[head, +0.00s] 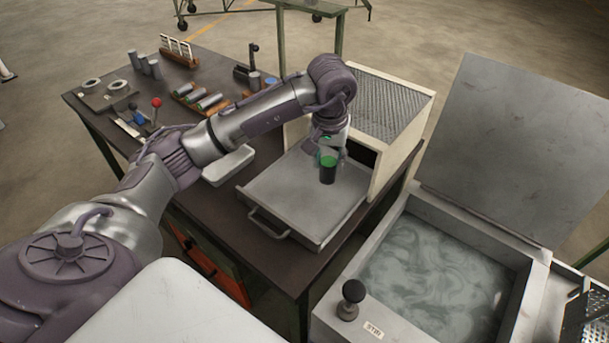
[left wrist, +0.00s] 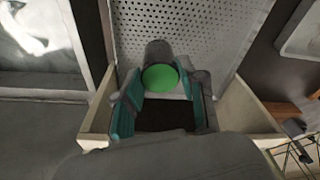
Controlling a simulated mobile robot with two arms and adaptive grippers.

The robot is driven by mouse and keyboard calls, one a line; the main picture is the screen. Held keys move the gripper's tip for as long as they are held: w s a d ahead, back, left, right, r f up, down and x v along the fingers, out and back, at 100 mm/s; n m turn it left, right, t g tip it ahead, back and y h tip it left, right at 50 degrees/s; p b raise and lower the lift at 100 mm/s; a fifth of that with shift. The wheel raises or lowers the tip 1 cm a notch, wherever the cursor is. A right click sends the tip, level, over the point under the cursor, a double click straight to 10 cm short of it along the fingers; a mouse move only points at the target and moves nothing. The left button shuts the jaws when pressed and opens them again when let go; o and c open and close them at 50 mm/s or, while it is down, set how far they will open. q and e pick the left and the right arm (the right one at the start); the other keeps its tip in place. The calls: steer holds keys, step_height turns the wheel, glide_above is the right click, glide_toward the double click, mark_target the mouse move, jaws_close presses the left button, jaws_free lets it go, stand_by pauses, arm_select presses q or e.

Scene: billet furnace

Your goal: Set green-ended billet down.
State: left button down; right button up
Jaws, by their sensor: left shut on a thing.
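The green-ended billet (head: 328,172) is a short dark cylinder with a bright green end facing up. My left gripper (head: 330,152) is shut on it from above and holds it upright over the back right part of the flat grey metal tray (head: 285,192). I cannot tell whether its lower end touches the tray. In the left wrist view the green end (left wrist: 160,77) shows between the teal finger pads of the gripper (left wrist: 165,98). The tray sits in front of the cream furnace housing (head: 392,150), with its handle toward me. My right gripper is not in view.
An open quench tank (head: 430,275) with cloudy liquid and a raised lid (head: 520,140) stands to the right. A rack of several billets (head: 202,99), a red-knobbed lever (head: 156,103) and a pale shallow dish (head: 228,165) are on the dark bench. The tray's front is clear.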

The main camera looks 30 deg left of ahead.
arm_select(q)
steer(key=a+f+p, duration=0.1)
steer(key=f, duration=0.1)
steer(key=s+a+f, duration=0.1)
steer(key=a+f, duration=0.1)
steer(key=s+a+f+p, duration=0.1)
steer(key=a+f, duration=0.1)
steer(key=shift+a+f+p, duration=0.2)
steer(key=shift+p, duration=0.1)
steer(key=shift+w+f, duration=0.1)
steer(key=shift+f, duration=0.35)
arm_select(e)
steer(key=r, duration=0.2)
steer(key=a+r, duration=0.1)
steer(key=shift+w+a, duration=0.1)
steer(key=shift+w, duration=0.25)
